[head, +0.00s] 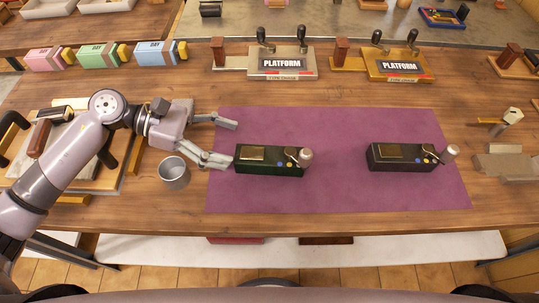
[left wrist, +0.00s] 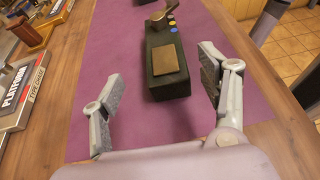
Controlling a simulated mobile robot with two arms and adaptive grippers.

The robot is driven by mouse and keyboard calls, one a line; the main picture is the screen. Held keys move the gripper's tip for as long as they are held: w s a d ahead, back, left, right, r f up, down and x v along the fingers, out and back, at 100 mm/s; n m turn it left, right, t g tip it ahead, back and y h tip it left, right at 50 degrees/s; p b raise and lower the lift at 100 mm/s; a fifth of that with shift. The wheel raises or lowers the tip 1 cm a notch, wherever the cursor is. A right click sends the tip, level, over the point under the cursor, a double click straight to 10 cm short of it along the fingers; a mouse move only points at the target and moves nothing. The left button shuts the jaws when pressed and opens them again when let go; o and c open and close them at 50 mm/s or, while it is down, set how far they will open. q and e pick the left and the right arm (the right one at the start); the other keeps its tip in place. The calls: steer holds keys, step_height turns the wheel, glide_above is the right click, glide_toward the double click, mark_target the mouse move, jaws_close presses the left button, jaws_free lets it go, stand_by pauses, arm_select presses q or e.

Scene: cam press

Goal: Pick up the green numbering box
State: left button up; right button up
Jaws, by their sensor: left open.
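The green numbering box (head: 268,160) is a dark green block with a brass plate, a crank knob and small coloured buttons. It lies on the left part of the purple mat (head: 330,130). My left gripper (head: 228,143) is open and empty just left of it. In the left wrist view the box (left wrist: 165,70) sits ahead, between and beyond the open fingers of the gripper (left wrist: 158,95), with its brass plate end nearest me. A similar black box (head: 400,157) lies on the right part of the mat. My right gripper is not in view.
A metal cup (head: 174,173) stands by the mat's left edge, below my left wrist. Two presses marked PLATFORM, one silver (head: 282,64) and one gold (head: 398,66), stand behind the mat. Pink, green and blue boxes sit at the back left. The mat between the two boxes is clear.

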mark_target(250, 152)
arm_select(q)
steer(key=shift+x, duration=0.75)
steer(key=p+x, duration=0.1)
steer(key=x, duration=0.1)
steer(key=p+x, duration=0.1)
steer(key=x, duration=0.1)
steer(key=shift+s+f+p, duration=0.25)
steer(key=shift+p, duration=0.05)
steer(key=shift+d+f, duration=0.4)
steer(key=shift+d, duration=0.05)
steer(key=shift+c, duration=0.5)
steer(key=shift+r, duration=0.1)
jaws_close()
